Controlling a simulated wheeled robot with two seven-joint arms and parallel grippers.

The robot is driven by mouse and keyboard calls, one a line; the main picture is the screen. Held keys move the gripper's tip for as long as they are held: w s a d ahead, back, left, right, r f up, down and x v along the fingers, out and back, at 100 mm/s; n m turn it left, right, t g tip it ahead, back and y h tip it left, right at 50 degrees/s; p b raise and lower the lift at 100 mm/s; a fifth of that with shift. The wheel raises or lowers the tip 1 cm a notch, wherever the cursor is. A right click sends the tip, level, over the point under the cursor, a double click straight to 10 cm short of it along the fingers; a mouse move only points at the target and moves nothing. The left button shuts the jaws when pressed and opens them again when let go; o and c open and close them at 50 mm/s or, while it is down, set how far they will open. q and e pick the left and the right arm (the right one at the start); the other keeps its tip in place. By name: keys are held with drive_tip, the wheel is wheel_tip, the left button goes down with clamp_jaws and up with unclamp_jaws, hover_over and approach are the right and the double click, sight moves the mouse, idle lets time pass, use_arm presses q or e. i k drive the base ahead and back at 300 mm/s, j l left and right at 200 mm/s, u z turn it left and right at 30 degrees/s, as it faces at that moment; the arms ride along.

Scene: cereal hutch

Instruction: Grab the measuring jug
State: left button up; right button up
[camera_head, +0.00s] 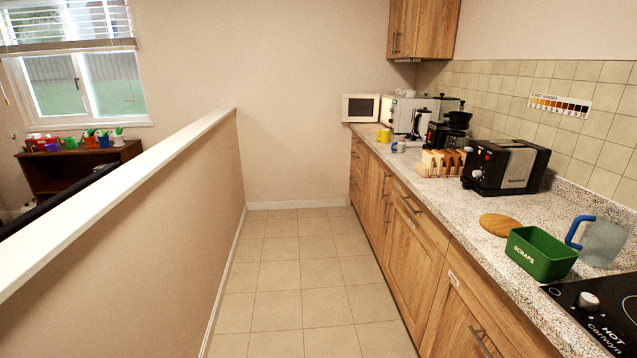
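The measuring jug (603,243) is a clear, frosted-looking jug with a blue handle on its left side. It stands upright on the speckled counter (470,213) at the right of the head view, behind and to the right of a green scraps bin. The bin's corner is close to the jug's base. Neither of my grippers shows in this view.
The green scraps bin (540,254) and black hob (605,310) lie at the counter's front right. A round wooden board (500,225), black toaster (506,166) and toast rack (442,163) stand farther along. The tiled floor (305,270) is clear; a half wall (190,190) bounds it left.

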sight(399, 145)
drive_tip(key=i+j+z, duration=0.1)
drive_tip(key=i+z, duration=0.25)
drive_tip(key=i, duration=0.25)
drive_tip(key=i+j+z, duration=0.3)
drive_tip(key=i, duration=0.25)
drive_tip(key=i+j+z, duration=0.35)
drive_tip(key=i, duration=0.15)
drive_tip(key=i+j+z, duration=0.1)
drive_tip(key=z, duration=0.35)
drive_tip(key=i+j+z, duration=0.15)
drive_tip(key=z, duration=0.35)
drive_tip(key=j+z, duration=0.25)
drive_tip(key=z, duration=0.2)
